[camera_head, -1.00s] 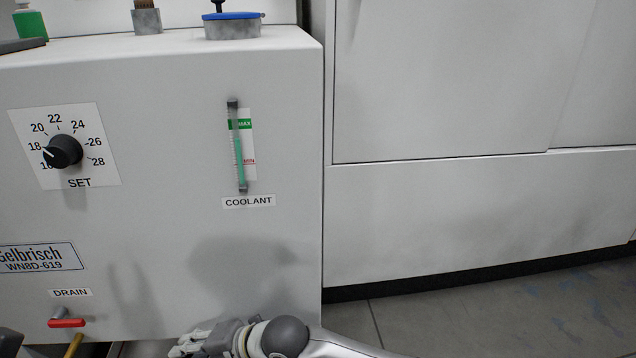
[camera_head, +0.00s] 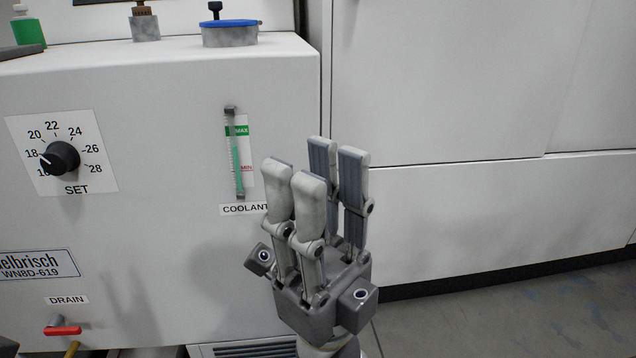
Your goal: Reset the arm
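My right gripper (camera_head: 322,172) points upward in front of the white machine (camera_head: 150,230), near its right edge. Its fingers are spread apart with nothing between them. It covers part of the COOLANT label (camera_head: 240,209). My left gripper does not show in the head view.
The machine carries a black SET dial (camera_head: 61,158), a coolant gauge (camera_head: 236,152) and a red drain handle (camera_head: 64,330). A blue-lidded cap (camera_head: 230,33) and a green bottle (camera_head: 27,27) are on top. A large white cabinet (camera_head: 470,90) stands right, with open floor (camera_head: 520,315) before it.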

